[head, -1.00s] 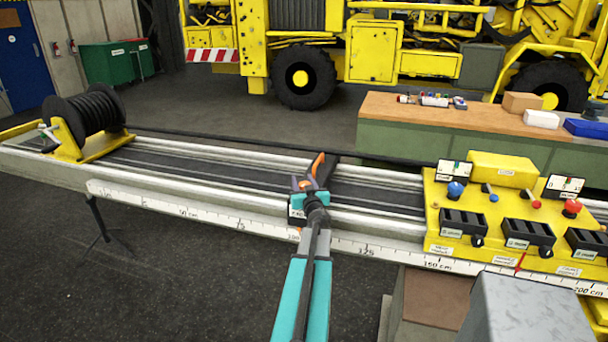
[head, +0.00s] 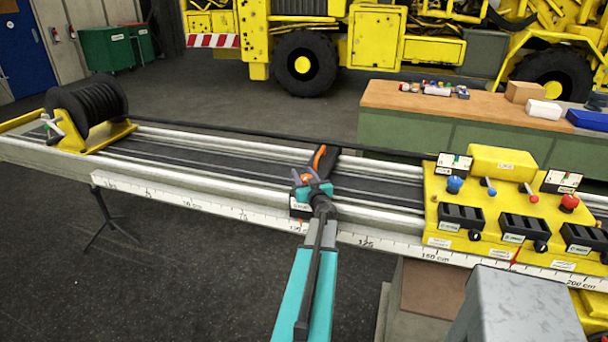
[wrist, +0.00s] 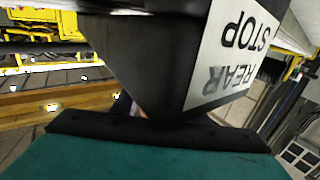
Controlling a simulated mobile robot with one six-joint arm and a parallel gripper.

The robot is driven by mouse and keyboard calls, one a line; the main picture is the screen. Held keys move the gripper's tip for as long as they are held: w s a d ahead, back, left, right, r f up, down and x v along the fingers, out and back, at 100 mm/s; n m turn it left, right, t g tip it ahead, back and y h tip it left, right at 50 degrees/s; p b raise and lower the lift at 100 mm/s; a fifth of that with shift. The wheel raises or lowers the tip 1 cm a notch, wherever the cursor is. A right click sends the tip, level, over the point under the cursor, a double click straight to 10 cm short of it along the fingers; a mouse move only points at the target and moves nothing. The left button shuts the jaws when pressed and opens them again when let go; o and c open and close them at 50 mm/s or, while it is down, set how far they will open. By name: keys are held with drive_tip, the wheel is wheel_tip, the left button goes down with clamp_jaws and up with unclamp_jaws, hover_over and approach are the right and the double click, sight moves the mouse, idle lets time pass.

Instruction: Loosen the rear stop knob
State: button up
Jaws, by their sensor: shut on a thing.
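The rear stop (head: 321,160) is a black block with an orange strip, sitting across the rails of the boom. In the wrist view its dark body (wrist: 150,50) fills the middle, with a white "REAR STOP" label (wrist: 232,50) upside down. My gripper (head: 308,187), teal with dark fingers, is at the stop's near end and shut on the rear stop knob. The knob is mostly hidden by the jaws; a small orange and purple part shows beside them in the head view. In the wrist view the teal gripper body (wrist: 150,155) covers the bottom and the grip itself is hidden.
A black cable reel (head: 88,115) stands at the left end of the boom. A yellow control box (head: 500,213) with levers sits to the right. A ruler scale (head: 240,212) runs along the near side. A bench (head: 450,103) with small items stands behind.

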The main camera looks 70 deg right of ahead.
drive_tip(key=o, duration=1.1)
drive_tip(key=shift+c, duration=0.2)
drive_tip(key=shift+s+a, duration=0.1)
drive_tip(key=shift+a, duration=0.05)
drive_tip(key=b+v, duration=0.2)
drive_tip(key=v, duration=1.1)
drive_tip(key=shift+s+a, duration=0.15)
drive_tip(key=shift+a, duration=0.05)
